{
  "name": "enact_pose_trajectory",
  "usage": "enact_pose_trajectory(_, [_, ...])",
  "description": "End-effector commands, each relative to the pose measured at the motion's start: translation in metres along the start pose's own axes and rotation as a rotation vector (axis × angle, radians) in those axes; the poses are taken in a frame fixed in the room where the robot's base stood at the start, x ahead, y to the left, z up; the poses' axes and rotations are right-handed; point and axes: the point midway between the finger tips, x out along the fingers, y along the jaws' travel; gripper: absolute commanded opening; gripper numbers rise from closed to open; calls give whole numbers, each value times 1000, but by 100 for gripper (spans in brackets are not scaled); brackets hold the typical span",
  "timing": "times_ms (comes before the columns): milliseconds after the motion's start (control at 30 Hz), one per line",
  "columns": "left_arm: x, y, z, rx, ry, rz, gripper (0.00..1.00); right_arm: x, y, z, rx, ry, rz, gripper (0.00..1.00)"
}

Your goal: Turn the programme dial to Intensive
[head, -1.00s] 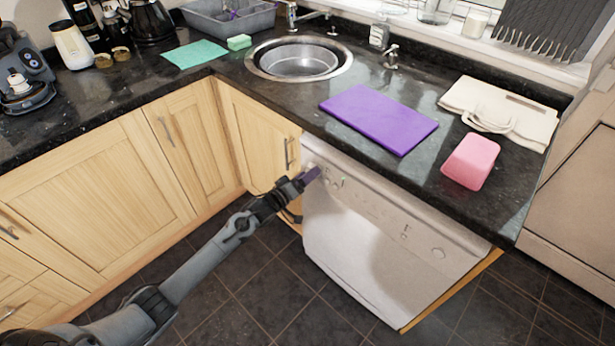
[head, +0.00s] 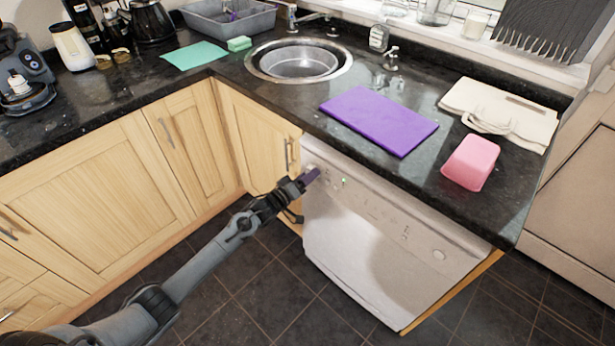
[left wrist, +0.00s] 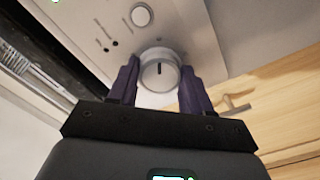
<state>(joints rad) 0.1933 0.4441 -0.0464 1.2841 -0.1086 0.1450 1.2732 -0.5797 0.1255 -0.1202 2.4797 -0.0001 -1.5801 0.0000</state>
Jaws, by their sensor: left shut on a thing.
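The white dishwasher (head: 375,245) stands under the granite counter, its control panel along the top of its front. The programme dial (left wrist: 159,70) is a round, pale knob with a dark pointer mark, seen in the left wrist view. My left gripper (left wrist: 158,82) has its purple fingers on either side of the dial and is shut on it. In the head view my left gripper (head: 312,176) is at the panel's left end and hides most of the dial. The programme labels are too small to read. My right gripper is not in view.
A round button (left wrist: 141,15) sits beside the dial, and a small green light (head: 343,181) shows on the panel. Above are a purple board (head: 379,119), a pink tub (head: 470,162) and a folded cloth bag (head: 500,108). Wooden cupboards (head: 100,190) stand left; the floor in front is clear.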

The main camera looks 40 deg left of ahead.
Motion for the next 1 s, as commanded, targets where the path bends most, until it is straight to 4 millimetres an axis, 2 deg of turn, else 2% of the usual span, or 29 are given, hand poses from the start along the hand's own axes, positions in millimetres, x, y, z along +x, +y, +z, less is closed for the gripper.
enact_pose_trajectory(367, [0, 0, -1, 171, -1, 0, 19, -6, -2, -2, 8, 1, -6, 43])
enact_pose_trajectory(1000, [0, -1, -1, 769, 0, 0, 19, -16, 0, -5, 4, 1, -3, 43])
